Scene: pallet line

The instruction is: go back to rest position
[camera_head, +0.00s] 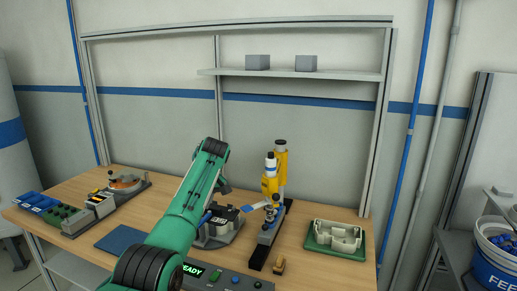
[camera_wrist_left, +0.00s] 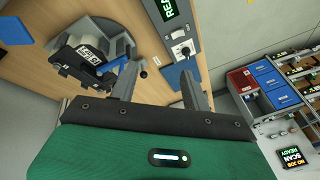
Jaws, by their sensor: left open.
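My left arm, green with black joints, rises over the workbench in the head view. Its gripper (camera_head: 224,187) hangs beyond the elbow, small and partly hidden. In the left wrist view the two grey fingers of the left gripper (camera_wrist_left: 159,76) stand apart with nothing between them. A round grey fixture (camera_wrist_left: 122,50) with a black labelled part (camera_wrist_left: 88,58) lies to the left of the fingers. The fixture also shows behind my arm in the head view (camera_head: 222,238). My right gripper is in neither view.
The wooden bench (camera_head: 335,278) holds a yellow press-like tool (camera_head: 270,182), a green tray with a beige part (camera_head: 336,240), a READY panel (camera_head: 230,282), and blue and green bins (camera_head: 50,208). A shelf (camera_head: 340,75) hangs above. A white bucket (camera_head: 495,262) stands at right.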

